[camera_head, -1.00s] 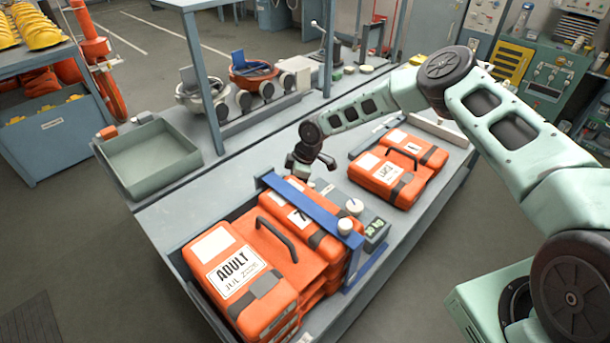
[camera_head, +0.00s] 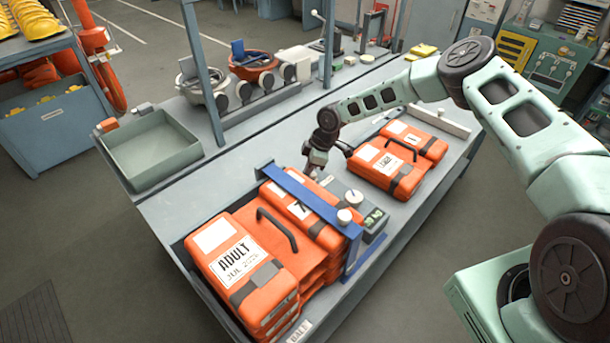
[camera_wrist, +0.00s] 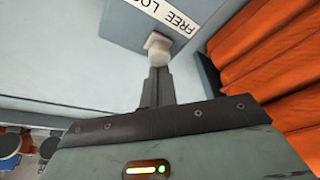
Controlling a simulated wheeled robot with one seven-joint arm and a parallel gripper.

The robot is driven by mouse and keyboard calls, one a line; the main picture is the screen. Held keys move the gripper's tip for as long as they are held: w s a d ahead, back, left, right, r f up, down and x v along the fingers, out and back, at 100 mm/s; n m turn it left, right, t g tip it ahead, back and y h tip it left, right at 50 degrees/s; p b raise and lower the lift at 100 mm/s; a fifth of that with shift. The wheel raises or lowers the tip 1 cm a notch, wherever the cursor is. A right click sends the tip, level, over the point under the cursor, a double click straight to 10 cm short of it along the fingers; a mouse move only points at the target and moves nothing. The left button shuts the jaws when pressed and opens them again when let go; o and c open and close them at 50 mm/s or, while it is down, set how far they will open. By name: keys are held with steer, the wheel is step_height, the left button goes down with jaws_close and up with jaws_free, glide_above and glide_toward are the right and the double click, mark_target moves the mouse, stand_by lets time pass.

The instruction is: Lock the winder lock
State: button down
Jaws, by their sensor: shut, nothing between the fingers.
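In the wrist view, a small pale lock knob (camera_wrist: 158,44) sits on a blue-grey housing beside a white label (camera_wrist: 175,14) whose visible letters read "FREE LO". The rest of the label is cut off. My gripper (camera_wrist: 159,72) is shut and empty, with its fingertips right at the knob. I cannot tell whether they touch it. In the head view, my gripper (camera_head: 313,170) points down at the far end of the grey winder box (camera_head: 333,187), behind the blue frame (camera_head: 300,195). The lock knob cannot be made out there.
Stacked orange cases (camera_head: 240,262) fill the near side of the blue frame. More orange cases (camera_head: 385,165) lie right of my gripper. A white dial (camera_head: 353,198) and a display (camera_head: 374,217) are on the box. A green tray (camera_head: 150,150) stands at left.

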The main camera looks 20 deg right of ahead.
steer(key=d+b, duration=0.1)
steer(key=w+d+b, duration=0.1)
steer(key=d+b, duration=0.1)
steer(key=shift+w+f, duration=0.3)
steer(key=shift+w+d+r+b, duration=0.2)
steer(key=shift+d+r+b, duration=0.05)
steer(key=shift+d+b, duration=0.05)
steer(key=w+a+b, duration=0.1)
steer(key=a+b, duration=0.1)
steer(key=a, duration=0.2)
steer(key=w+b+v, duration=0.1)
steer(key=b+v, duration=0.2)
steer(key=v, duration=0.7)
steer(key=shift+s, duration=0.5)
